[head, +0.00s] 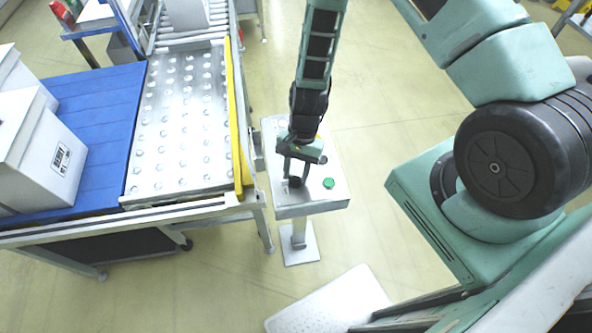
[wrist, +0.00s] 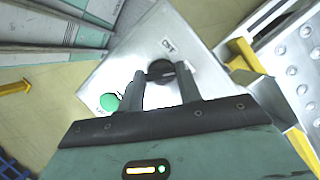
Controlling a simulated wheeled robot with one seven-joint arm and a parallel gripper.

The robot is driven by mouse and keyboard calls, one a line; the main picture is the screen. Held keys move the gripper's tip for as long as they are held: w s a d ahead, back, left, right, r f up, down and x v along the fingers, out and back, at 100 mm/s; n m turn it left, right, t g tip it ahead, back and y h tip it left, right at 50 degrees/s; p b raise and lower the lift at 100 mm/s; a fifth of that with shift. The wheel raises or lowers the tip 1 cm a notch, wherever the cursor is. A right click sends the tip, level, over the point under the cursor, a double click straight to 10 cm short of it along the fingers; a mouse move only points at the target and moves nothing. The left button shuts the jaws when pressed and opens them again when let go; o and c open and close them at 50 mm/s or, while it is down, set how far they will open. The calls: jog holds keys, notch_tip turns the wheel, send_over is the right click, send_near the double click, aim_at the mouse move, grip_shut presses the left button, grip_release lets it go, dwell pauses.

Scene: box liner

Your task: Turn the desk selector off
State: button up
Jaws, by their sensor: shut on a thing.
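The desk selector is a black round knob (wrist: 160,71) on the light metal top of a small pedestal desk (head: 318,196). A small label with lettering (wrist: 169,45) sits beside the knob in the wrist view. In the head view the knob (head: 295,182) shows at the lower end of my gripper. My gripper (wrist: 162,85) points down at the desk top with its two fingers on either side of the knob, shut on it. The fingers partly cover the knob, and its pointer direction cannot be made out.
A green button (head: 328,183) sits on the same desk top, right of my gripper; it also shows in the wrist view (wrist: 109,102). A ball-transfer table (head: 185,120) with a yellow rail (head: 236,120) stands close left. White boxes (head: 45,145) rest on a blue surface (head: 97,110).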

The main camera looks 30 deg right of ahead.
jog(key=shift+n, duration=0.3)
jog(key=n+h+b, duration=0.1)
jog(key=n, duration=0.1)
jog(key=n+g+b, duration=0.1)
jog(key=n+b, duration=0.1)
jog(key=n, duration=0.1)
jog(key=shift+w+a+f+h, duration=0.1)
jog(key=shift+a+h, duration=0.05)
jog(key=shift+h, duration=0.25)
jog(key=n+h+b, duration=0.1)
jog(key=n, duration=0.2)
jog(key=n+h+b, duration=0.1)
jog(key=n, duration=0.2)
jog(key=shift+a+b, duration=0.15)
jog(key=shift+b, duration=0.15)
jog(key=shift+n, duration=0.3)
jog(key=o, duration=1)
jog(key=b+v, duration=0.1)
jog(key=v, duration=0.5)
jog(key=b+v, duration=0.2)
jog(key=v, duration=0.3)
jog(key=b+v, duration=0.1)
jog(key=v, duration=0.5)
jog(key=shift+w+a+r+b, duration=0.2)
jog(key=shift+w+a+b, duration=0.1)
jog(key=shift+b, duration=0.05)
